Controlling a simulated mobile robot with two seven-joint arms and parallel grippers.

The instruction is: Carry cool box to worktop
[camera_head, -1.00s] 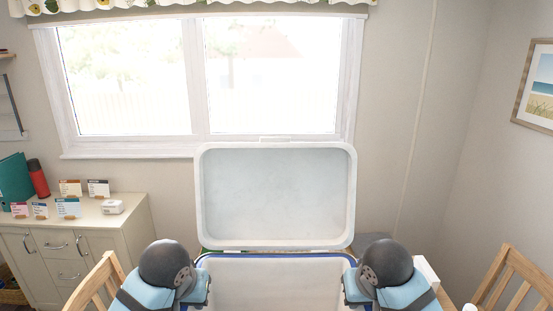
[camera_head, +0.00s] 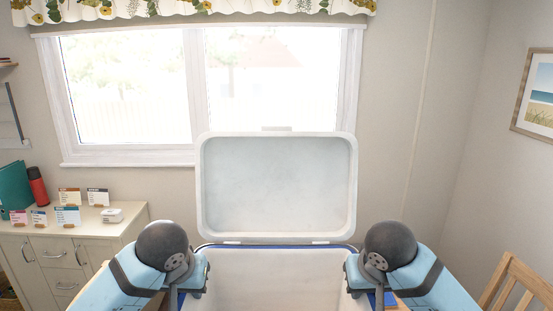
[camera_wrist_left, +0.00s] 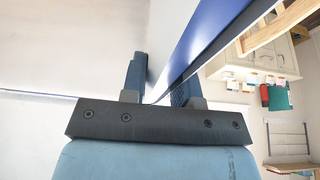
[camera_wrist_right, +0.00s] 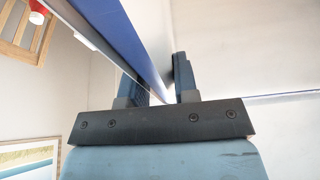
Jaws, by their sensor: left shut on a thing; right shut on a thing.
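The cool box (camera_head: 278,282) is white inside with a blue rim, and its white lid (camera_head: 277,186) stands open at the back. It is at the bottom middle of the head view, and its lower part is out of frame. My left gripper (camera_wrist_left: 155,85) is shut on the left side wall, one finger inside and one outside. My right gripper (camera_wrist_right: 163,80) is shut on the right side wall in the same way. The blue outer edge shows between the fingers in both wrist views. The box's inside looks empty where visible. I cannot tell what is under it.
A cream cabinet (camera_head: 60,262) at the left carries small cards, a red flask (camera_head: 38,186) and a teal folder (camera_head: 14,188). A wooden chair (camera_head: 515,285) stands at the lower right. A window and wall lie behind the box.

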